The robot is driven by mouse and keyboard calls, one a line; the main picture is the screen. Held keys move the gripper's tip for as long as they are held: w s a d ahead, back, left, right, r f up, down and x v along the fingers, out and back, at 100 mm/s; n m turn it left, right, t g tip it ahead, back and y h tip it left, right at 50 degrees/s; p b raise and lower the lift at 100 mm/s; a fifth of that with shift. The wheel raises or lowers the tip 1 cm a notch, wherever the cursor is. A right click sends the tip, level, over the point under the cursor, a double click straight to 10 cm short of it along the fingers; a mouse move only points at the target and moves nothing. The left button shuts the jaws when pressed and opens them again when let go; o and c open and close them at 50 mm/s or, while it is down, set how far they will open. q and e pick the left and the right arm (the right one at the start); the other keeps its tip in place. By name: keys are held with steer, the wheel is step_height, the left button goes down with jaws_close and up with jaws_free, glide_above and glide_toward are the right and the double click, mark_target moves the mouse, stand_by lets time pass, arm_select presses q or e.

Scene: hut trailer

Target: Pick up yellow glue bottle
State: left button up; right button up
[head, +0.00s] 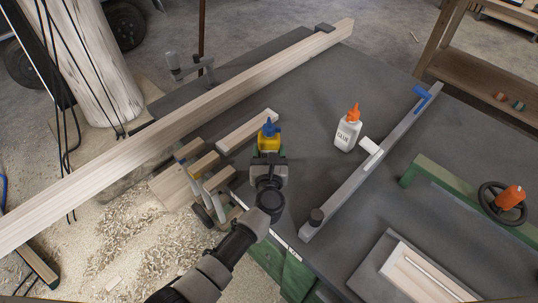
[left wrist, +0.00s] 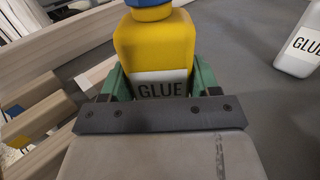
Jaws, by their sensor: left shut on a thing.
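The yellow glue bottle (head: 268,143) with a blue cap stands upright at the left part of the dark grey workbench (head: 310,85). My left gripper (head: 267,160) is shut on its lower body. In the left wrist view the yellow glue bottle (left wrist: 155,45) sits between the green fingers of my left gripper (left wrist: 160,85), with its "GLUE" label facing the camera. I cannot tell whether its base touches the bench. My right gripper is not in view.
A white glue bottle (head: 347,130) with an orange cap stands to the right. A long wooden beam (head: 220,93) crosses behind. Wood blocks (head: 205,165) crowd the left. A green clamp (head: 450,187) is at the right.

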arm_select(q)
steer(key=shift+r, duration=0.9)
steer(key=s, duration=1.8)
steer(key=shift+w, duration=0.1)
